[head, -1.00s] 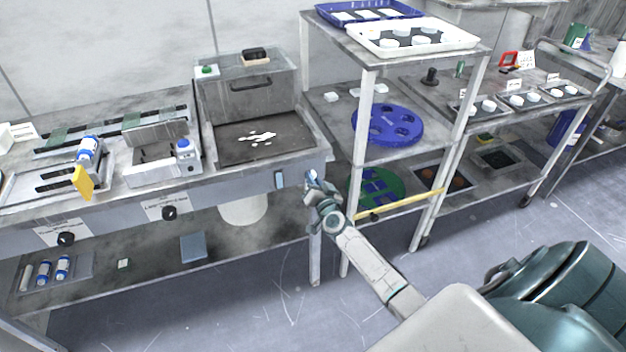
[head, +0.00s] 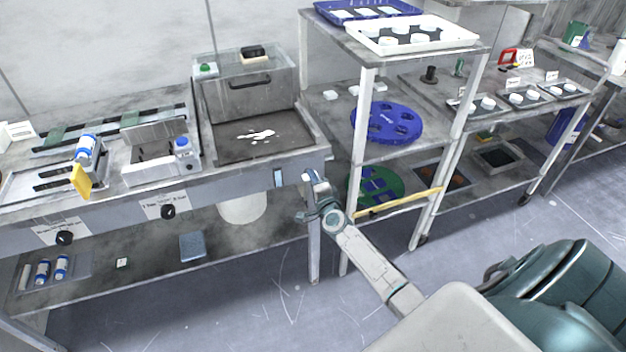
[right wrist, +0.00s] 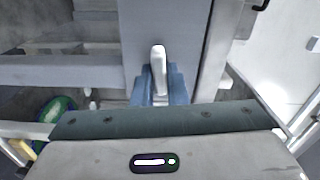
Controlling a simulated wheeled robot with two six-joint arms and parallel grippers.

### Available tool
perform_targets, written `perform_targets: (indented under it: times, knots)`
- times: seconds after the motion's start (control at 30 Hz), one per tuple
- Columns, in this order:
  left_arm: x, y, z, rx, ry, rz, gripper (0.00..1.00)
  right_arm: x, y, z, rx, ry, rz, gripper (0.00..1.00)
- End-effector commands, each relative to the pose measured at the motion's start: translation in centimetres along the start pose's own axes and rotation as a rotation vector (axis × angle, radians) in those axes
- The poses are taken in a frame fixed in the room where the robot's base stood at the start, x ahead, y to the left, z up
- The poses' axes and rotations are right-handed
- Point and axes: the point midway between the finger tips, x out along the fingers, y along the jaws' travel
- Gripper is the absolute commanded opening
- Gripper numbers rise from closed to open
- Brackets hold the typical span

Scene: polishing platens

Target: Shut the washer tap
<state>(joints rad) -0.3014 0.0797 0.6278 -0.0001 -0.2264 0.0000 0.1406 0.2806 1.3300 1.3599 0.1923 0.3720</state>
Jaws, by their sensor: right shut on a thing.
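The washer (head: 265,143) is a grey basin with a dark floor and white splashes, at the right end of the bench. My right gripper (head: 310,183) is at the washer's front right corner. In the right wrist view, my right gripper (right wrist: 159,88) has its blue fingers shut on a white lever, the tap handle (right wrist: 158,62). The lever's tip sticks out beyond the fingers; its base is hidden. In the head view the handle is too small to make out clearly. My left gripper is not in view.
A shelf rack (head: 368,110) with a blue platen (head: 387,124) stands just right of the gripper. A white bucket (head: 243,208) is below the bench. Black knobs (head: 168,212) project from the bench front. Open floor lies in front.

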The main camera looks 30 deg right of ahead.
Motion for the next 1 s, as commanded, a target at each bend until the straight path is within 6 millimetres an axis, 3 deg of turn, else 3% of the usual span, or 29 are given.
perform_targets:
  times: [0.3, 0.83, 0.87, 0.9, 0.97, 1.0]
  knots:
    - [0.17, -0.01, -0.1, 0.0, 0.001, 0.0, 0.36, -0.04, 0.16, 0.01, 0.119, -0.001, 0.002, 0.0]
    - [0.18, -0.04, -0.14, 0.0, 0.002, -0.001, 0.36, -0.05, 0.17, 0.02, 0.143, 0.0, 0.002, 0.0]
    - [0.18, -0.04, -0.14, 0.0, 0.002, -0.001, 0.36, -0.05, 0.17, 0.02, 0.143, 0.0, 0.002, 0.17]
    - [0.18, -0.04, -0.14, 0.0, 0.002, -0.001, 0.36, -0.05, 0.17, 0.02, 0.143, 0.0, 0.002, 0.24]
    - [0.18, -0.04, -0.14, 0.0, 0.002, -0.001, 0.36, -0.04, 0.16, 0.02, 0.142, 0.0, 0.002, 0.35]
    - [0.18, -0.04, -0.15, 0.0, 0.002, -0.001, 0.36, -0.04, 0.15, 0.02, 0.142, 0.0, 0.002, 0.35]
